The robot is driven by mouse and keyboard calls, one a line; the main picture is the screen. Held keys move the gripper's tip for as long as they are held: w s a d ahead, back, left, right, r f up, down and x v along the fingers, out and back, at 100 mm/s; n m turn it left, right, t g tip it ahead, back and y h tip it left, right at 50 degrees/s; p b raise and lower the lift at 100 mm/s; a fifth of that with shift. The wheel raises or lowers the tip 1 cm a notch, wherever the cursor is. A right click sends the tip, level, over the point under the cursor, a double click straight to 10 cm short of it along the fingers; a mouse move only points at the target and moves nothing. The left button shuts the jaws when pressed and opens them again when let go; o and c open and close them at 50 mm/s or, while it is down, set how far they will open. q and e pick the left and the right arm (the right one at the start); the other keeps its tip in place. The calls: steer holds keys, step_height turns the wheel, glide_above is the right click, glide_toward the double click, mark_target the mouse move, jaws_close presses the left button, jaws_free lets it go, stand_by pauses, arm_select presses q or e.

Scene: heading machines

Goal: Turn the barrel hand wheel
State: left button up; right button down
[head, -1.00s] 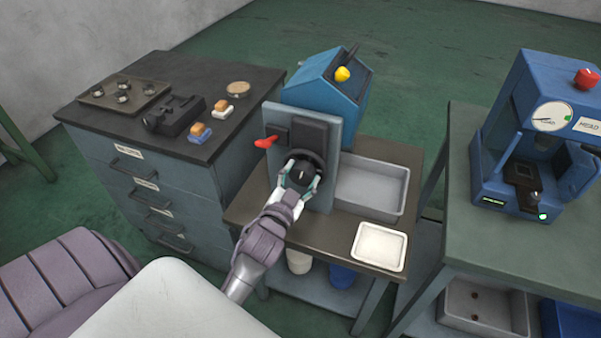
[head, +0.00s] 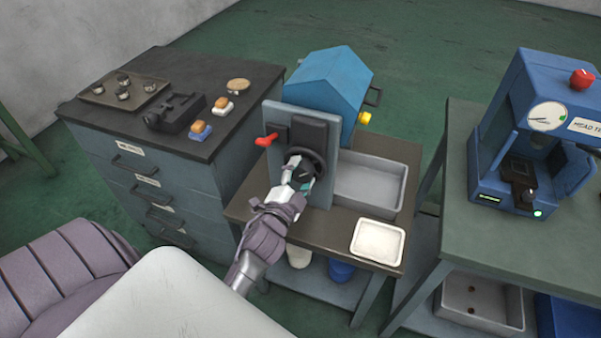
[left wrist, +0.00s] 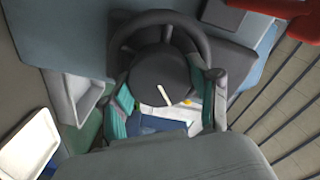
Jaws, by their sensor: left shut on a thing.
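The black hand wheel (head: 318,158) stands on the front of an upright grey plate, with a dark round hub that has a white line on it. The left wrist view shows the wheel rim (left wrist: 150,20) and the hub (left wrist: 160,78) close up, the white line slanted. My left gripper (head: 299,177) is shut on the hub, with one teal-padded finger on each side of it. The blue barrel (head: 325,80) is behind the plate, with a yellow knob (head: 364,118) at its lower right and a dark handle (head: 374,95) on its right side. My right gripper is not in view.
A red lever (head: 266,140) sticks out left of the wheel. A grey bin (head: 368,184) and a white tray (head: 379,243) are on the bench to the right. A drawer cabinet (head: 130,165) stands left, and a blue test machine (head: 500,190) on the right bench.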

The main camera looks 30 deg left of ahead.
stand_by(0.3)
arm_select(q)
steer(key=o, duration=1.2)
steer(key=shift+c, duration=0.2)
steer(key=v, duration=0.7)
steer(key=shift+s, duration=0.25)
